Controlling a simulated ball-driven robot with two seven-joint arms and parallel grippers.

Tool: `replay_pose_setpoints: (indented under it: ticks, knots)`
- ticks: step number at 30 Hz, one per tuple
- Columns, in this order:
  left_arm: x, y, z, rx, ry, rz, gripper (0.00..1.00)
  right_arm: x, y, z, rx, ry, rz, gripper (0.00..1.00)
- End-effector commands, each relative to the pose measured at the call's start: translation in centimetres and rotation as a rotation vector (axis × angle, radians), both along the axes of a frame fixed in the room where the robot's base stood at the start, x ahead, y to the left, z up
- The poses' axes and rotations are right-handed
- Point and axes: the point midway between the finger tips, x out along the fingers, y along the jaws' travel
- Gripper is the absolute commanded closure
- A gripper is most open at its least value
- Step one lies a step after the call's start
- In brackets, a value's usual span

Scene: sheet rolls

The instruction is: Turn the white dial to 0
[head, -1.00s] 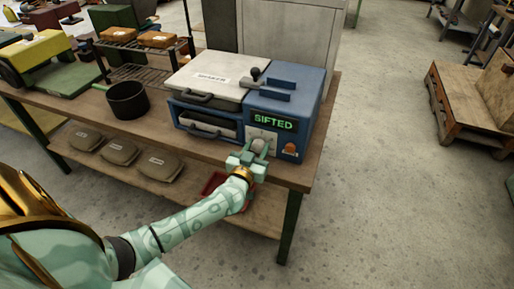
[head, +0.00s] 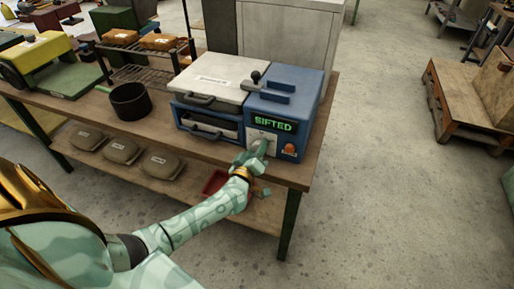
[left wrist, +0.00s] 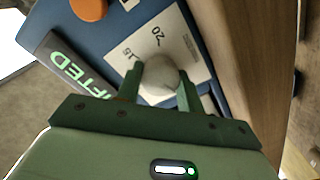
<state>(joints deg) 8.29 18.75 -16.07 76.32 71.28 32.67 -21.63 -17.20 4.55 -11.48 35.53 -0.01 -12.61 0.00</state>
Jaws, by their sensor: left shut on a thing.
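The white dial (left wrist: 160,77) sits on a pale scale plate on the front of the blue machine (head: 289,88). My left gripper (left wrist: 160,92) is shut on the dial, one finger on each side of it. In the head view my left gripper (head: 257,153) hides most of the dial. Marks "20" and "15" show on the scale plate (left wrist: 155,42) in the left wrist view. The 0 mark and the dial's pointer are not clear to me. My right gripper is not in view.
An orange button (head: 290,149) is right of the dial. A white-lidded drawer unit (head: 215,78) adjoins the machine's left side. A black pot (head: 129,100) stands on the bench (head: 180,146). Sacks and a red tray (head: 214,182) are on the lower shelf.

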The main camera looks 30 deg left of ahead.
Motion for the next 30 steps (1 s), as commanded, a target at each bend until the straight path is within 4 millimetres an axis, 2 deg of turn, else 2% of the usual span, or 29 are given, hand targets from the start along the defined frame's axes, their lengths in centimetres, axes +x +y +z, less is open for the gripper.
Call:
replay_pose_setpoints:
  ticks: [12,29,30]
  knots:
    - [-0.09,-0.03,-0.23,-0.199,-0.043,-0.001,0.85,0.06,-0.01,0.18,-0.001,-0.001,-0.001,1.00]
    - [-0.11,-0.03,-0.27,-0.234,-0.051,-0.001,0.85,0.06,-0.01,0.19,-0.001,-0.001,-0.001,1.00]
    - [-0.11,-0.03,-0.27,-0.234,-0.051,-0.001,0.60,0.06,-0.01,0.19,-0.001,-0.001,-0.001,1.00]
